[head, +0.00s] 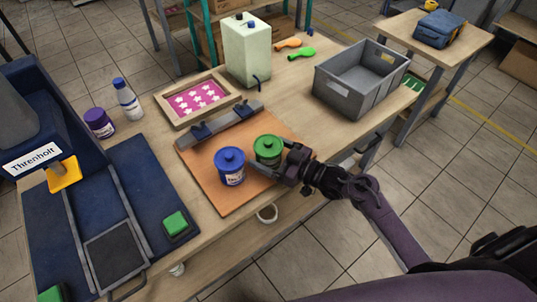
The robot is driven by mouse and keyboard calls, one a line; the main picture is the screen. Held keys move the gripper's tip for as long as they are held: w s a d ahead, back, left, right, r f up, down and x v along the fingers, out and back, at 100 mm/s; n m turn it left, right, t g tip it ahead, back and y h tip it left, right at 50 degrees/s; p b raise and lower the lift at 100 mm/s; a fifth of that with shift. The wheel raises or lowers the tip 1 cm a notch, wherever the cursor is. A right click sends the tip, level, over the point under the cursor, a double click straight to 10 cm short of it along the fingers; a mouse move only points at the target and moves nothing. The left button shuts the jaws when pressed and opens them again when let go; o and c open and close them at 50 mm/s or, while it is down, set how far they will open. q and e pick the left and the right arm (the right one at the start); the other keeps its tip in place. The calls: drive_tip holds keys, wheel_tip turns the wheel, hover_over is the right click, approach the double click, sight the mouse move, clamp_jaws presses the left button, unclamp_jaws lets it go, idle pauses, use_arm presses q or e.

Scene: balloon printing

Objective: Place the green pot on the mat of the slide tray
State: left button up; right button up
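The green pot (268,151), with a green lid, stands upright on the orange-brown board in the middle of the table. My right gripper (274,163) reaches it from the right at low height. One finger passes along the pot's near side; the other is mostly hidden at its right. I cannot tell whether the fingers press on the pot. The slide tray (118,254) is at the lower left, with a dark grey mat (116,256) in a metal frame; the mat looks empty. My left gripper is not in view.
A blue pot (229,168) stands close left of the green pot on the board (226,203). Behind are a pink star screen frame (197,101), a pale canister (247,52) and a grey bin (360,78). The blue Threnholt press (35,130) stands at left.

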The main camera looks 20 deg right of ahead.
drive_tip(key=c, duration=1.1)
